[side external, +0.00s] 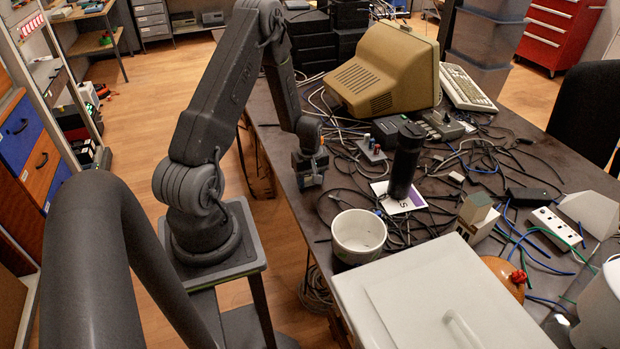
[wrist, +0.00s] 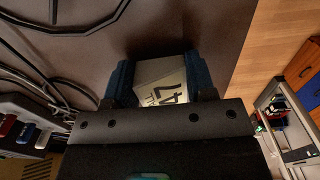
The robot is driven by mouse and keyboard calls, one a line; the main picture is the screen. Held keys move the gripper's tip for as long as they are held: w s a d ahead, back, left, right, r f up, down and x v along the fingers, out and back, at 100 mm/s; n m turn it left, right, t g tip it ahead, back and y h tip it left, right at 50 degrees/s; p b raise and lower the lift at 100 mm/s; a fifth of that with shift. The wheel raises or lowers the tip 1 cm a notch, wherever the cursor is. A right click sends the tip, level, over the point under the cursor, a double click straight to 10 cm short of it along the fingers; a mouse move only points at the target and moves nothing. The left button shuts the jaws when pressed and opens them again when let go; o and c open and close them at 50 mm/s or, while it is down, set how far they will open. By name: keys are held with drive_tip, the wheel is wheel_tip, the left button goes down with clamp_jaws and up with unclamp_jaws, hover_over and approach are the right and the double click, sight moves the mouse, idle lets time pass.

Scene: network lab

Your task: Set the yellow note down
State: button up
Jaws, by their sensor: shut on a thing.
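In the wrist view, the note (wrist: 163,80) is a pale, cream-coloured piece with large black characters, partly hidden by my gripper. My gripper (wrist: 162,75) has its two dark blue-grey fingers on either side of it, shut on it. In the side view, my gripper (side external: 309,177) points down over the left edge of the dark table (side external: 330,192). The note cannot be made out there. I cannot tell whether it touches the table.
A white mug (side external: 358,238) stands in front of my gripper. A small board with coloured knobs (side external: 372,148) is close behind. A pale lidded box (side external: 440,300) fills the front.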

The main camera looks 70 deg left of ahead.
sight(310, 179)
drive_tip(key=o, duration=0.9)
drive_tip(key=shift+o, duration=0.2)
wheel_tip(310, 179, up, 12)
drive_tip(key=w+d+r+m+t, duration=0.1)
drive_tip(key=w+d+r+m, duration=0.1)
drive_tip(key=d+r+m, duration=0.55)
drive_tip(key=s+d+r+m+t, duration=0.2)
drive_tip(key=s+d+r+m, duration=0.3)
drive_tip(key=d, duration=0.5)
drive_tip(key=s+d+r+m+t, duration=0.2)
drive_tip(key=s+d+r+m, duration=0.3)
drive_tip(key=d+r, duration=0.5)
drive_tip(key=shift+s+d+t, duration=0.3)
drive_tip(key=shift+s+d, duration=0.05)
drive_tip(key=shift+s, duration=0.5)
drive_tip(key=shift+m, duration=0.25)
